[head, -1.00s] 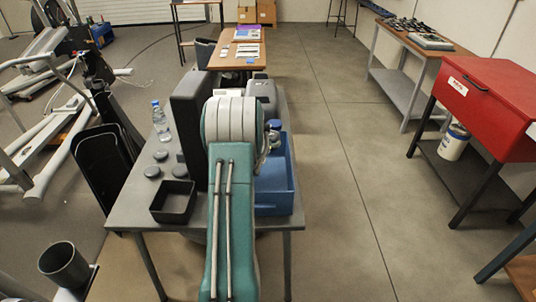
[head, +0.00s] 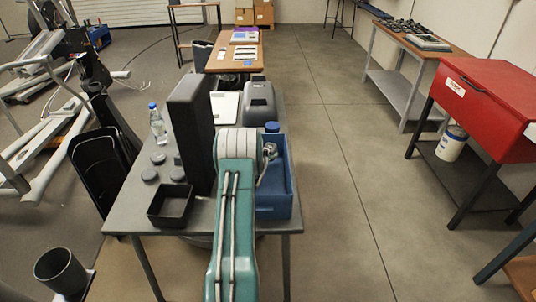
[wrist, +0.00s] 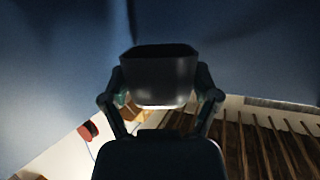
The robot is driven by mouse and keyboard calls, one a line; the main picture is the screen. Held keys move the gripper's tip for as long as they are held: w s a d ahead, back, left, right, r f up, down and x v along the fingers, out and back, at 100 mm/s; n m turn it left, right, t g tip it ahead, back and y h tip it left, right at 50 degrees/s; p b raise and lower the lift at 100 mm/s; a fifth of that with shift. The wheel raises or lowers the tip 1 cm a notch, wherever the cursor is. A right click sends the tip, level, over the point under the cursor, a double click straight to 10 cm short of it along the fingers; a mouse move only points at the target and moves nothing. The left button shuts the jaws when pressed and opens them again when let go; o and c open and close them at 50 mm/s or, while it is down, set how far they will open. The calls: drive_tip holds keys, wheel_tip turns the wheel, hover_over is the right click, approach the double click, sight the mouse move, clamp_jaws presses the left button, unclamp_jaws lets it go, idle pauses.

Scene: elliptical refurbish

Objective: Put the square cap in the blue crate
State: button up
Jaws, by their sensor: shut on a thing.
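The blue crate (head: 284,205) stands at the right front of the grey table, partly hidden behind my arm. In the wrist view, my gripper (wrist: 160,80) is shut on a dark, squarish, hollow-looking piece, which I take as the square cap (wrist: 160,66). Its fingers press on it from the left and right. Blue surfaces (wrist: 60,60), which look like the crate, fill the upper part and both sides of that view. In the head view my arm hides the cap and most of the gripper. I cannot tell whether the cap touches the crate.
On the grey table (head: 130,212) are a black open tray (head: 171,205), several round dark caps (head: 150,175), a clear bottle (head: 158,125) and a tall dark block (head: 192,130). A grey case (head: 259,102) and a blue-lidded item (head: 272,127) are by the crate.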

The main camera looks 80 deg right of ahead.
drive_tip(key=shift+a+f, duration=0.1)
drive_tip(key=shift+f, duration=0.3)
drive_tip(key=shift+f, duration=0.15)
drive_tip(key=o, duration=1.1)
drive_tip(key=shift+o, duration=0.2)
drive_tip(key=shift+r, duration=0.3)
drive_tip(key=v, duration=1.2)
drive_tip(key=shift+r, duration=0.3)
